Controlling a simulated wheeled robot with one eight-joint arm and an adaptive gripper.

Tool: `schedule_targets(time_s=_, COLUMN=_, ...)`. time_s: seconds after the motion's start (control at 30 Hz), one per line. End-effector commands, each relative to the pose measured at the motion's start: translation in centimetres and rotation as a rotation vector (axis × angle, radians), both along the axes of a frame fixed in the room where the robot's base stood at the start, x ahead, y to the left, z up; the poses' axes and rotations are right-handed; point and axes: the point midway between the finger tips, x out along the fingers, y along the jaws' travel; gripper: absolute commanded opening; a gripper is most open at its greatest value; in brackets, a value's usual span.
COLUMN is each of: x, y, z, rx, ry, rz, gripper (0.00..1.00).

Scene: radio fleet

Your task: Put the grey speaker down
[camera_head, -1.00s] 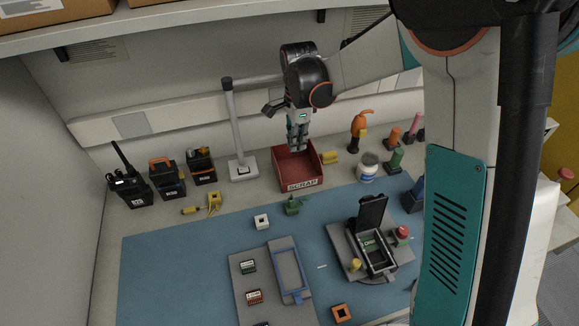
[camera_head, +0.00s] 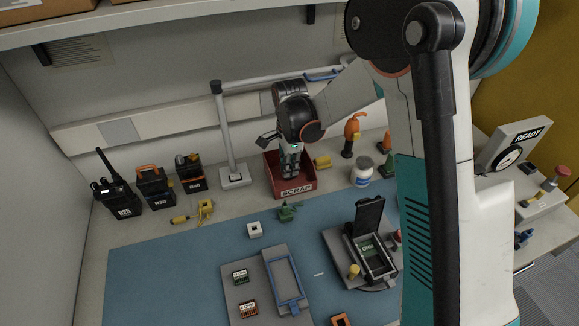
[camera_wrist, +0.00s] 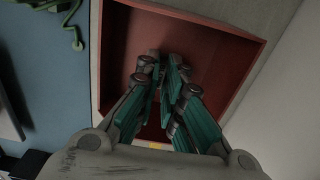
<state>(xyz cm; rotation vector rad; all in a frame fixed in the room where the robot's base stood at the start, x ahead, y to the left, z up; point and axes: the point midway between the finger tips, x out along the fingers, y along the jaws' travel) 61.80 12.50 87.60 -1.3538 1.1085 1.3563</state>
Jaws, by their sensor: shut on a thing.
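My gripper (camera_head: 291,172) reaches down inside the red bin marked SCRAP (camera_head: 298,189), which stands at the back of the bench. In the wrist view my gripper (camera_wrist: 167,68) points at the floor of the red bin (camera_wrist: 225,50), its teal fingers close together between the bin's walls. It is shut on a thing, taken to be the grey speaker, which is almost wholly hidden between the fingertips. I cannot tell whether it touches the bin floor.
A grey post (camera_head: 225,130) stands left of the bin, with several radios beyond it. A yellow part (camera_head: 322,162) and a white jar (camera_head: 361,173) are to its right. On the blue mat (camera_head: 180,265) in front are a green part (camera_head: 288,211) and an open radio case (camera_head: 375,257).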

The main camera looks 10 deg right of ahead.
Motion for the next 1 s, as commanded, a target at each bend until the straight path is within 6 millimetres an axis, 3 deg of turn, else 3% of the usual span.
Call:
schedule_targets(time_s=0.43, x=0.00, y=0.00, z=-1.01, rx=0.000, ry=0.000, rz=0.000, gripper=0.00)
schedule_targets(time_s=0.47, x=0.00, y=0.00, z=-1.00, rx=0.000, ry=0.000, rz=0.000, gripper=0.15)
schedule_targets(time_s=0.53, x=0.00, y=0.00, z=-0.99, rx=0.000, ry=0.000, rz=0.000, gripper=0.28)
schedule_targets(time_s=1.0, x=0.00, y=0.00, z=-0.11, rx=0.000, ry=0.000, rz=0.000, gripper=0.28)
